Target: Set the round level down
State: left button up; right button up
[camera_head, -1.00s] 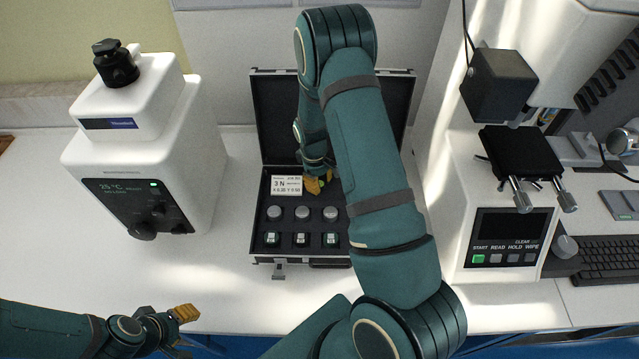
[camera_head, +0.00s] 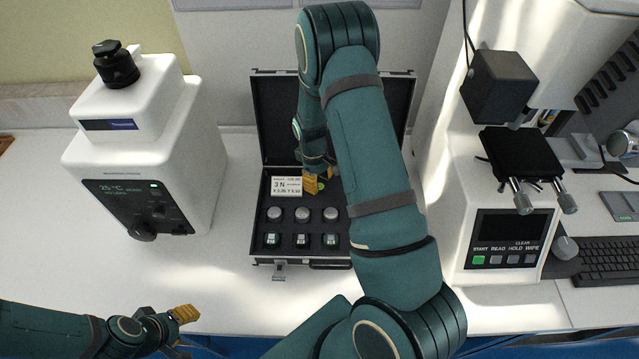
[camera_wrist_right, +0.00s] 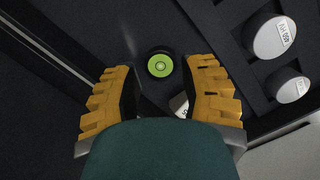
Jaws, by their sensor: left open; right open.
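The round level (camera_wrist_right: 160,66) is a small disc with a bright green face and a dark rim. In the right wrist view it lies in the dark lining of the case, just beyond and between the fingertips. My right gripper (camera_wrist_right: 158,85) is open with its yellow fingers apart, and it holds nothing. In the head view my right gripper (camera_head: 318,182) is over the open case (camera_head: 262,225), and the level is hardly visible there. My left gripper (camera_head: 186,330) is open and empty above the table's front left.
The case holds silver discs (camera_head: 302,214), small green-and-white blocks (camera_head: 301,240) and a label card (camera_head: 286,186). A white tester (camera_head: 180,140) stands on the left. Another tester (camera_head: 462,230) stands on the right, beside a keyboard (camera_head: 605,262). The table between case and left tester is clear.

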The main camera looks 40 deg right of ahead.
notch_tip(320, 180, up, 10)
jog(key=w, duration=0.1)
jog(key=shift+a+r+p, duration=0.15)
jog(key=shift+a+p, duration=0.05)
jog(key=shift+p, duration=0.15)
dwell(0.4)
